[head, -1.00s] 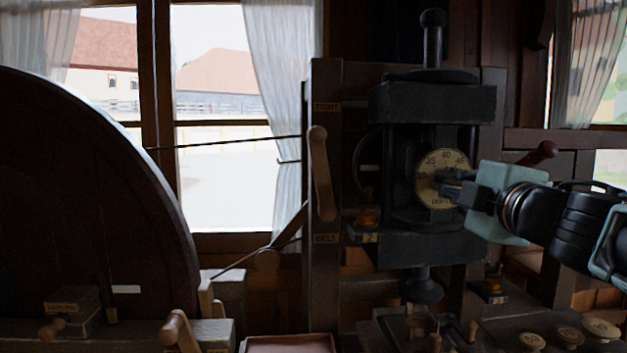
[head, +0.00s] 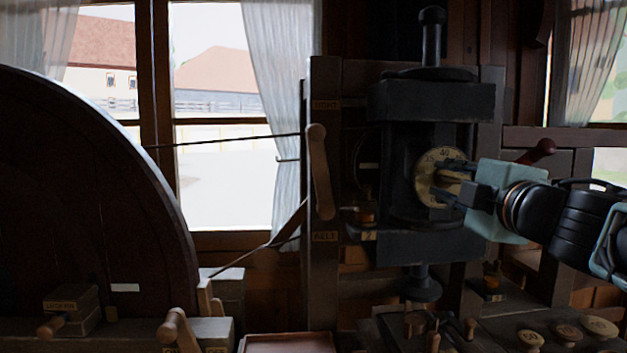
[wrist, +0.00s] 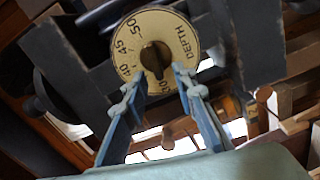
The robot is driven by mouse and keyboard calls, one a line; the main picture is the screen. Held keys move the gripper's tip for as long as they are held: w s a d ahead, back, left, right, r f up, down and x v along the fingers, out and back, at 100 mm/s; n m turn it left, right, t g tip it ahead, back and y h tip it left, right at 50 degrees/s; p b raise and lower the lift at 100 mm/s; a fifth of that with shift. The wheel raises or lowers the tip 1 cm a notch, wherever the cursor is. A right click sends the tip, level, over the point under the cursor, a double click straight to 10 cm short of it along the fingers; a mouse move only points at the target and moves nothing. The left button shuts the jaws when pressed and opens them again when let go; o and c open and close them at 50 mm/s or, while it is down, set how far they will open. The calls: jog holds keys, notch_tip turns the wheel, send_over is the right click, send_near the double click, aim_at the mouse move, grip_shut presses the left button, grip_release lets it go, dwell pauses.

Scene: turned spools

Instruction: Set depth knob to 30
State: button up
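The depth dial (head: 427,168) is a cream disc with dark numbers on the front of the dark machine. In the wrist view the dial (wrist: 183,30) shows "DEPTH", 50 and 45 clearly; lower numbers are partly covered. A round dark brown knob (wrist: 153,57) sits at its centre. Which number it is set to, I cannot tell. My gripper (head: 445,178) is in front of the dial with its fingers apart. In the wrist view my gripper (wrist: 158,75) has one finger to either side, just below the knob, with nothing visibly clamped. Contact with the knob is unclear.
The black machine frame (head: 430,103) surrounds the dial closely. A wooden lever (head: 319,170) stands to its left and a dark red-knobbed handle (head: 541,149) to its right. A large dark wheel (head: 85,190) fills the left. Round labelled wooden pieces (head: 566,335) lie at lower right.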

jog(key=s, duration=1.2)
jog(key=shift+d, duration=0.2)
jog(key=shift+w, duration=0.15)
notch_tip(320, 180, down, 16)
jog(key=r+m+g+h, duration=0.1)
jog(key=m+g+h, duration=0.5)
jog(key=m, duration=0.9)
jog(key=s+a+f+m+g+y, duration=0.1)
jog(key=s+a+f+g+y, duration=0.2)
jog(key=s+a+f, duration=0.35)
jog(key=s+a+f+g+y, duration=0.3)
jog(key=s+a+f+g, duration=0.1)
jog(key=a+f, duration=0.5)
notch_tip(320, 180, up, 17)
jog(key=d+p, duration=0.2)
jog(key=p, duration=1.5)
jog(key=shift+w+t+h, duration=0.3)
jog(key=shift+w, duration=0.15)
